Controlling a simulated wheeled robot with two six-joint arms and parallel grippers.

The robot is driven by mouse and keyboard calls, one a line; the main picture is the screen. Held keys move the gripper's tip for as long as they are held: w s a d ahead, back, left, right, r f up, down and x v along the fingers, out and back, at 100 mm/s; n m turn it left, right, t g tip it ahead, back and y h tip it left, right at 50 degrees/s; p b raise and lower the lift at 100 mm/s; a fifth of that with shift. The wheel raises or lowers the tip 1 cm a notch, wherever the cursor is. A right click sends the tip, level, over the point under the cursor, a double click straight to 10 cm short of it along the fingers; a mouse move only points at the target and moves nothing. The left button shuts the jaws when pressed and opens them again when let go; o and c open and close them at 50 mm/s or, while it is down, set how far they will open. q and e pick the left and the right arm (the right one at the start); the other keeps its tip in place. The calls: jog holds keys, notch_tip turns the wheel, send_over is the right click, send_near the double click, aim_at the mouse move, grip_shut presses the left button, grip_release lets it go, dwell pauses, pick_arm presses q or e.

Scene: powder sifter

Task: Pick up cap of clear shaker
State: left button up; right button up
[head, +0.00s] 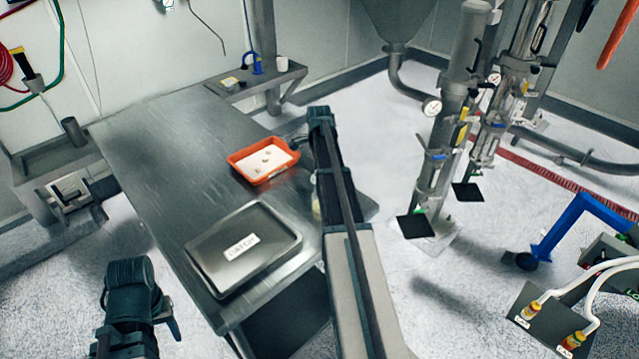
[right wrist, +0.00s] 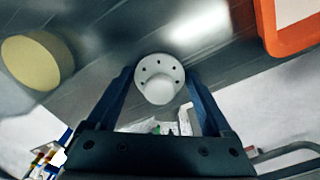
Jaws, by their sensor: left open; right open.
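In the right wrist view, a pale round cap (right wrist: 160,68) with a ring of small dark holes and a rounded white middle part lies between the fingers of my right gripper (right wrist: 160,78). The fingers are open, one on each side of the cap, and I cannot tell whether they touch it. The shaker body under the cap cannot be made out. In the head view my right arm hides the cap. My left gripper (head: 139,308) is open and empty at the lower left, off the table's near left side.
The steel table (head: 160,150) carries an orange tray (head: 238,170) of white powder and a labelled grey metal lid or case (head: 205,262). A pale yellow round item (right wrist: 38,62) stands left of the cap in the wrist view. The table's far left part is bare.

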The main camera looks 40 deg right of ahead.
jog(key=shift+r, duration=0.1)
jog(key=shift+c, duration=0.3)
jog(key=c, duration=0.9)
pick_arm(q)
jog(key=shift+r, duration=0.1)
